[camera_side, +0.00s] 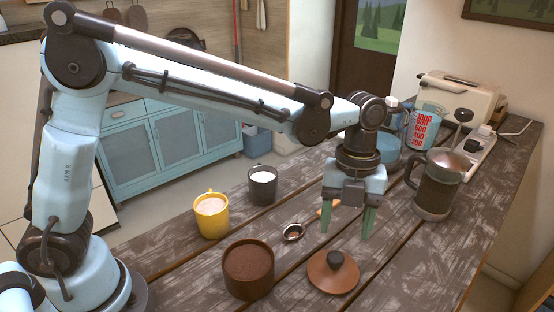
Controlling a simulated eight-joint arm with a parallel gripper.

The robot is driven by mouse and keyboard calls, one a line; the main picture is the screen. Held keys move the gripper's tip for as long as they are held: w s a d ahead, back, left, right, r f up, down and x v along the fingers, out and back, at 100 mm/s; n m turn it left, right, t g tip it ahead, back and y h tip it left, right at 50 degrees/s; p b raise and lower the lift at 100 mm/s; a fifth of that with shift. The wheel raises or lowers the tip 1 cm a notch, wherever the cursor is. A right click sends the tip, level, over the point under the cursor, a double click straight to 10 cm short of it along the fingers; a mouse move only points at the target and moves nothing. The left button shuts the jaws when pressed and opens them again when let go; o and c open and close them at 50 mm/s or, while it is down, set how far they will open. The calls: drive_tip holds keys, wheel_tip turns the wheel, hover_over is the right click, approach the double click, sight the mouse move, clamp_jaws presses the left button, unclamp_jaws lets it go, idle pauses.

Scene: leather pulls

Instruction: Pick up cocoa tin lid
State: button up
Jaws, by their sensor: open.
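The cocoa tin lid (327,275) is a round brown lid with a dark knob (336,259) on top. It lies on the wooden table toward the front, right of the open cocoa tin (248,274), which is full of brown powder. My gripper (346,222) points down with its green fingers apart and empty. In the picture it is just above and slightly right of the lid's knob. I cannot tell its exact height over the table.
A yellow mug (211,218), a dark mug with white contents (262,189) and a small strainer or spoon (293,232) stand or lie left of my gripper. The front right table is clear.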

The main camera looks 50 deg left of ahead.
sight(336, 256)
drive_tip(key=shift+s+f, duration=0.2)
drive_tip(key=shift+f, duration=1.25)
drive_tip(key=shift+s+f, duration=0.2)
drive_tip(key=shift+f, duration=1.2)
drive_tip(key=shift+s+f, duration=0.2)
drive_tip(key=shift+f, duration=1.25)
drive_tip(key=c, duration=1.1)
drive_tip(key=shift+o, duration=0.2)
